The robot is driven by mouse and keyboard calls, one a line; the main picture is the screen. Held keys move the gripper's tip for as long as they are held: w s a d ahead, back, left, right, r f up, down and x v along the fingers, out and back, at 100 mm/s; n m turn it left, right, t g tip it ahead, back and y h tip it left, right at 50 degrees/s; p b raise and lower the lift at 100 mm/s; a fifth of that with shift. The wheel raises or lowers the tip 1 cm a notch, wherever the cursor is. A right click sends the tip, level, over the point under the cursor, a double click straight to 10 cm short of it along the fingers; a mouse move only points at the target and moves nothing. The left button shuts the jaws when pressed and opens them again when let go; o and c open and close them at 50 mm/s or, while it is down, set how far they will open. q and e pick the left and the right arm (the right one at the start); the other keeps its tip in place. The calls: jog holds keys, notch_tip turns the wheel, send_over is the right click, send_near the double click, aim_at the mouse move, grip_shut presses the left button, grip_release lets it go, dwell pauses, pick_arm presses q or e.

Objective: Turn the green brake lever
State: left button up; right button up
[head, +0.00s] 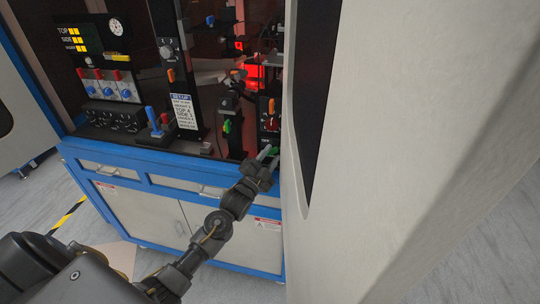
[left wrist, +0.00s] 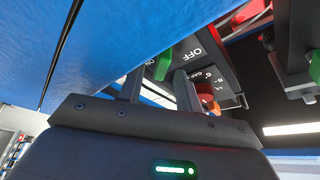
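A green lever (head: 274,151) sits low at the right end of the machine front, partly hidden by my left gripper (head: 266,155). In the left wrist view, a green lever (left wrist: 163,65) shows beside a dark panel (left wrist: 203,58) marked ON and OFF. My left gripper (left wrist: 160,83) has its two fingers apart, with the green lever in the gap at their tips. I cannot tell whether a finger touches it. Another green part (head: 227,126) is on a black post to the left. My right gripper is not in view.
A red and orange knob (left wrist: 206,95) is close by the right finger. A blue-edged cabinet (head: 175,155) runs below the controls. A blue lever (head: 153,120) stands left of the sign. A large pale panel (head: 410,130) fills the right side, close to the gripper.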

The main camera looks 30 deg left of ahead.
pick_arm(q)
grip_shut()
dwell(0.4)
jog(key=m+g+h+p, duration=0.1)
jog(key=m+p, duration=0.1)
jog(key=m, duration=0.1)
jog(key=shift+d+m, duration=0.1)
jog(key=shift+m, duration=0.3)
jog(key=m+p, duration=0.1)
jog(key=m+g, duration=0.1)
jog(key=shift+f+m+p, duration=0.2)
jog(key=shift+m+p, duration=0.1)
jog(key=shift+p, duration=0.1)
jog(key=shift+f+m+g+p, duration=0.15)
jog(key=shift+m+g+p, duration=0.25)
jog(key=shift+m, duration=0.2)
grip_release()
